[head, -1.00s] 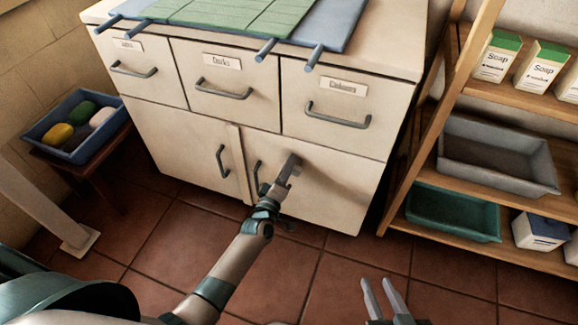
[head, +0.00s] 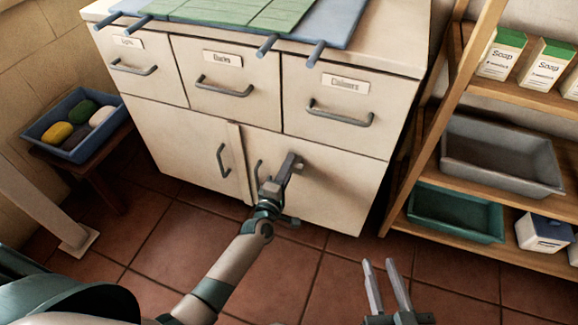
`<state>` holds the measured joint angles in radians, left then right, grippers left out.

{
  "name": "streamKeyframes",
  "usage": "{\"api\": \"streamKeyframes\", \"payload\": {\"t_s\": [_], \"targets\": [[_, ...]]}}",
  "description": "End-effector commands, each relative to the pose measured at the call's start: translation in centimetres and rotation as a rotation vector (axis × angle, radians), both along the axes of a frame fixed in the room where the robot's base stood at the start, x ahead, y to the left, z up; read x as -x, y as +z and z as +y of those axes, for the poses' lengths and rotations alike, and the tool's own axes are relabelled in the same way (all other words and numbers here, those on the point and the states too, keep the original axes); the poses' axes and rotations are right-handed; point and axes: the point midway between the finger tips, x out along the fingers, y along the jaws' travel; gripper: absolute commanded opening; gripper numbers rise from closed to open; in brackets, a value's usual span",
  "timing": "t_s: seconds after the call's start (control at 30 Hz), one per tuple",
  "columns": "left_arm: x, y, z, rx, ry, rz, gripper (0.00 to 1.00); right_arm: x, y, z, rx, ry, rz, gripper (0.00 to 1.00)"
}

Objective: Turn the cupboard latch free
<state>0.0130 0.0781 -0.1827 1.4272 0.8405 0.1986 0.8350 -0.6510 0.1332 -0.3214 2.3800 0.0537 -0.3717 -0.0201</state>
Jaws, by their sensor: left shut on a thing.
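The white cupboard (head: 335,205) stands ahead with two lower doors and dark vertical handles near their meeting edges. My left gripper (head: 291,163) is at the upper part of the right-hand door, shut on the small grey latch there. The gripper hides most of the latch, so its angle cannot be told. My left wrist also partly covers the right door's handle (head: 258,172). Both doors look closed. My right gripper (head: 378,265) is open and empty, low in front of the cupboard and apart from it.
Three labelled drawers (head: 223,80) with bar handles sit above the doors. A wooden shelf (head: 472,88) at the right holds soap boxes (head: 501,55), a grey tub (head: 500,160) and a green tub (head: 455,215). A blue tray (head: 75,150) stands on a stool at the left. The tiled floor between is clear.

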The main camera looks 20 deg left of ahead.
Motion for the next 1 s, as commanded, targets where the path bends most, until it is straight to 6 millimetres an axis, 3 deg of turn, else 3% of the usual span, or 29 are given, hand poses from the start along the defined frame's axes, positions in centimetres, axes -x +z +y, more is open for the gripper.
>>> {"api": "streamKeyframes", "payload": {"t_s": [0.1,0.13,0.2,0.67,1.0], "targets": [[0.0,-0.1,0.0,0.003,0.001,0.001,0.03,0.0,0.0,0.0,0.0,0.0,0.0,0.31],[0.0,-0.1,0.0,0.003,0.001,0.001,0.3,0.0,0.0,0.0,0.0,0.0,0.0,0.31],[0.0,-0.1,0.0,0.002,0.001,0.001,0.44,0.0,0.0,0.0,0.0,0.0,0.0,0.31],[0.6,0.0,0.0,0.001,0.0,0.001,0.44,0.0,-0.2,0.0,0.003,0.001,0.012,0.31],[5.0,-0.1,0.2,0.0,0.0,0.003,0.44,0.6,-2.1,-0.6,0.034,0.002,0.119,0.31]]}}
